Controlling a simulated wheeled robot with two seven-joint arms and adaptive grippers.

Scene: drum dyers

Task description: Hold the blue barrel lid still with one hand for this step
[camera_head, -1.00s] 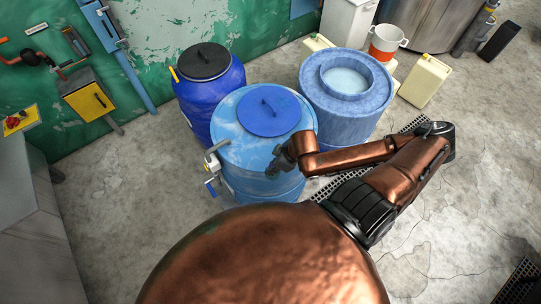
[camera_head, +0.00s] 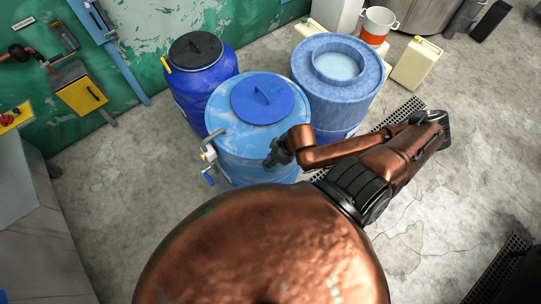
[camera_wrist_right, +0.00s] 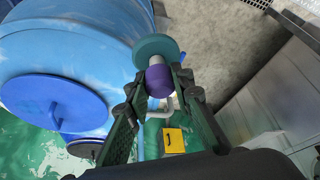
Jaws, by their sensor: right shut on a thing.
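The blue lid (camera_head: 262,99), with a small raised handle, lies flat on the light blue barrel (camera_head: 237,140) in the head view. In the right wrist view the lid (camera_wrist_right: 52,103) shows at the left, on the barrel (camera_wrist_right: 70,35). My right gripper (camera_wrist_right: 160,84) is shut on a small purple cylinder (camera_wrist_right: 158,79) with a teal disc (camera_wrist_right: 156,47) at its end. In the head view my right gripper (camera_head: 279,154) is beside the barrel's front right side, apart from the lid; its fingertips are hard to see. My left gripper is not in view.
A dark blue drum (camera_head: 203,85) with a black lid stands behind left, and a wide blue tub (camera_head: 338,78) close at the right. A metal tap (camera_head: 208,153) juts from the barrel's left side. A pale canister (camera_head: 416,64) stands farther right.

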